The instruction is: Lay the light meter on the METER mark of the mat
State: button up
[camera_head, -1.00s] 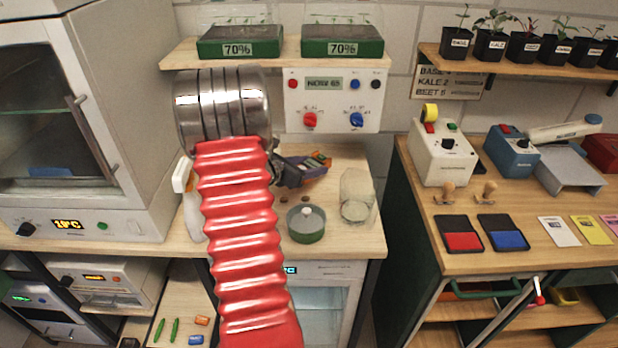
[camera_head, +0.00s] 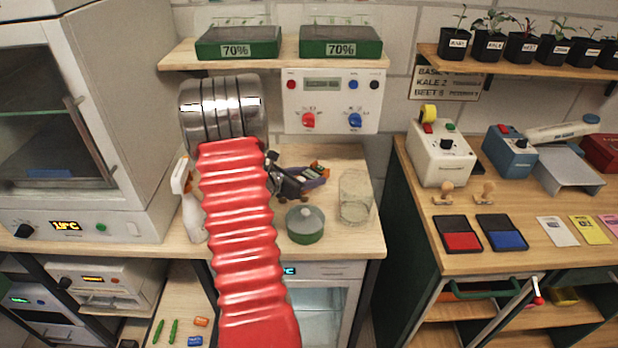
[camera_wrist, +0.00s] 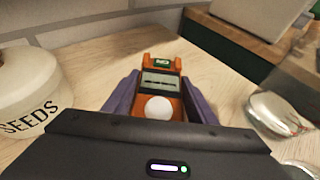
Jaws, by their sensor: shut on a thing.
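The light meter (camera_wrist: 161,88) is orange, with a small display, a dark panel and a white dome. In the wrist view it lies between the two purple fingers of my gripper (camera_wrist: 161,103), which is shut on it. In the head view my gripper (camera_head: 303,178) is over the middle bench, partly behind my red arm, and only a bit of the orange meter (camera_head: 322,166) shows. I cannot tell whether the meter touches the bench top. I cannot make out the mat or its METER mark in either view.
A white SEEDS jar (camera_wrist: 25,85) stands left of my gripper in the wrist view. A clear glass jar (camera_head: 355,197) and a lidded green tin (camera_head: 306,226) stand close on the right and front. A control box (camera_head: 332,100) and a shelf (camera_head: 290,56) are behind.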

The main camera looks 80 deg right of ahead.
jog(key=o, duration=1.2)
jog(key=shift+f, duration=0.1)
jog(key=shift+o, duration=0.2)
jog(key=v, duration=1.2)
